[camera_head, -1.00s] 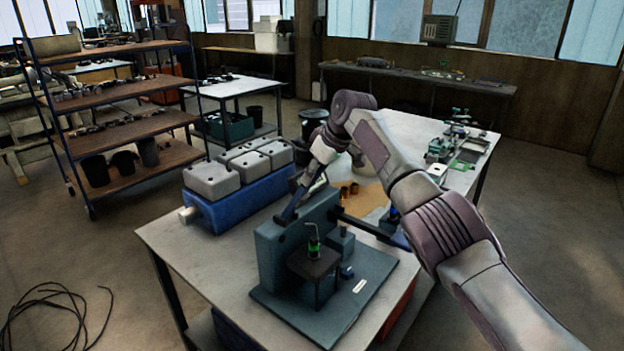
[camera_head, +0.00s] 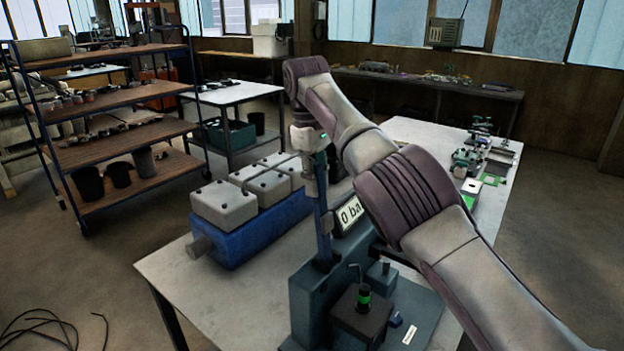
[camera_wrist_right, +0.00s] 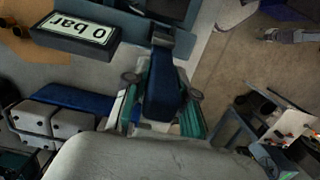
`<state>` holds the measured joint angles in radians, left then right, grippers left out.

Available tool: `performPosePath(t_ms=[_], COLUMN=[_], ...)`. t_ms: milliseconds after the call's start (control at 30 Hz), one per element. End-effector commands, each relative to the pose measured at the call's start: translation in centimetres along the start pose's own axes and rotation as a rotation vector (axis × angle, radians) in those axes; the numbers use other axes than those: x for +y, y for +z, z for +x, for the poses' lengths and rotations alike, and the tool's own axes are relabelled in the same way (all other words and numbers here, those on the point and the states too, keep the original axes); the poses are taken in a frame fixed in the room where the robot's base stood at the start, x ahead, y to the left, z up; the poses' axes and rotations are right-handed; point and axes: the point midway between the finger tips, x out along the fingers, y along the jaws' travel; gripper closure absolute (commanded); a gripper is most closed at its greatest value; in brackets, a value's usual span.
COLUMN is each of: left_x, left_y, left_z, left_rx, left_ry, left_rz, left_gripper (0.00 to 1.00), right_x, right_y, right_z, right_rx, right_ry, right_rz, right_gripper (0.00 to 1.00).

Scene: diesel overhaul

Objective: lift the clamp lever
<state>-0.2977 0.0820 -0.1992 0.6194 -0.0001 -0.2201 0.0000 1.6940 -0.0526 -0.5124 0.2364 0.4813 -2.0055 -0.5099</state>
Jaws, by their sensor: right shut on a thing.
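The clamp lever (camera_head: 323,220) is a blue bar that stands nearly upright from the teal fixture (camera_head: 305,305). My right gripper (camera_head: 315,180) is shut on its upper part. In the right wrist view the blue lever (camera_wrist_right: 165,88) lies between the two fingers of my right gripper (camera_wrist_right: 162,110). My arm comes from the right and partly covers the space behind the fixture. A small dark block with a green-banded piece (camera_head: 363,297) sits at the front of the fixture. My left gripper is not in view.
A display reading "0 bar" (camera_head: 350,213) is right behind the lever. Grey blocks on a blue base (camera_head: 256,232) stand left of it on the table (camera_head: 190,278). A shelf rack (camera_head: 100,142) stands at the left. The table's front left is bare.

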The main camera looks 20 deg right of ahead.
Motion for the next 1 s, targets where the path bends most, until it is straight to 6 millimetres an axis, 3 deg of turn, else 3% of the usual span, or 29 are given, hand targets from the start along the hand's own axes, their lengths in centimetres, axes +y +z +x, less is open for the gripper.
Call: performPosePath(t_ms=[467,500,633,1000], left_x=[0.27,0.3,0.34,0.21], left_y=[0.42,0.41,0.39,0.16], left_z=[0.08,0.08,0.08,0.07], left_rx=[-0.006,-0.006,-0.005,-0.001], left_ry=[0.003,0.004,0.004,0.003], left_rz=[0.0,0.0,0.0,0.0], left_gripper=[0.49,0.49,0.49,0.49], right_x=[-0.11,-0.11,-0.1,-0.07], right_y=[0.2,0.21,0.22,0.22], right_z=[0.3,0.31,0.28,0.19], right_rx=[-0.018,-0.018,-0.018,-0.016], right_ry=[-0.003,-0.003,-0.003,-0.002], right_rz=[-0.002,-0.002,-0.002,-0.001], right_gripper=[1.0,0.69,0.49,0.49])
